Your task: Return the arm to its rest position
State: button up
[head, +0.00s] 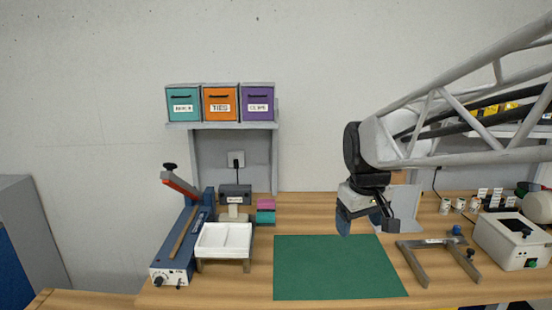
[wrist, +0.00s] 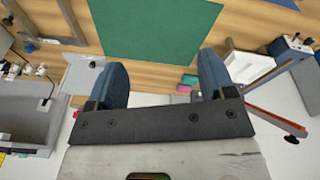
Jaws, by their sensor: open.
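My gripper (head: 365,218) hangs above the back right part of the green mat (head: 325,275), with its fingers pointing down. In the wrist view its two blue fingers (wrist: 162,85) are spread wide apart, with nothing between them. The gripper is open and empty. My arm reaches in from the upper right in the head view. The green mat is bare and also shows at the top of the wrist view (wrist: 160,25).
Left of the mat stand a white divided tray (head: 208,250) and a blue device with a red lever (head: 182,188). A grey frame (head: 412,262) and a white box machine (head: 497,248) lie right. Teal, orange and purple bins (head: 221,104) sit on a shelf.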

jog(key=s+f+m, duration=0.2)
jog(key=s+f, duration=0.1)
jog(key=s, duration=0.7)
jog(key=s+f+m, duration=0.2)
jog(key=s+f, duration=0.2)
jog(key=s, duration=0.5)
jog(key=shift+s+d, duration=0.4)
jog(key=shift+d, duration=0.05)
